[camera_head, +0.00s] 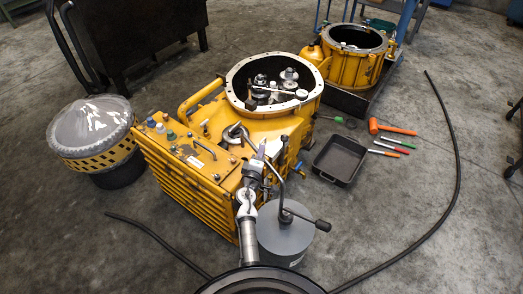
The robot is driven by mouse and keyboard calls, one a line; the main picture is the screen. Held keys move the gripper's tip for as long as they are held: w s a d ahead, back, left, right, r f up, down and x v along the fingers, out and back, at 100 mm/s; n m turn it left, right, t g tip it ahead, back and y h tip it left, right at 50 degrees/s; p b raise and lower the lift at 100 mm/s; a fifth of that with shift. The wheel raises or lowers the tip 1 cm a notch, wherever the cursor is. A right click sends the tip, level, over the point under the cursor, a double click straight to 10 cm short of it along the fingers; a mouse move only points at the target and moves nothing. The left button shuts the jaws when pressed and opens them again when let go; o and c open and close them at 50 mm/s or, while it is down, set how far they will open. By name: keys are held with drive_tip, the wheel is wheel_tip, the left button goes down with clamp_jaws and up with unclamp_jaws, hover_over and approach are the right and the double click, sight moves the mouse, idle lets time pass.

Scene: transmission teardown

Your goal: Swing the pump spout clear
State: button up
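The pump is a grey drum (290,243) on the floor at the front right corner of the yellow transmission housing (190,180). A thin dark bent spout (282,186) rises from its top and leans up and left toward the housing. A lever with a black knob (322,225) sticks out to the right. My arm reaches up from the bottom middle, and my gripper (262,153) is over the housing's front right edge, close to the spout's upper end. The fingers are small and overlap the spout in view, so I cannot tell whether they touch or grip it.
Right of the housing are a black tray (339,160), an orange mallet (392,129) and several screwdrivers (390,146). A dark hose (452,130) curves along the floor at right. A round yellow-banded bin (95,143) stands left. Floor right of the drum is mostly clear.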

drive_tip(key=shift+w, duration=0.1)
clamp_jaws()
drive_tip(key=shift+d, duration=0.1)
idle(0.4)
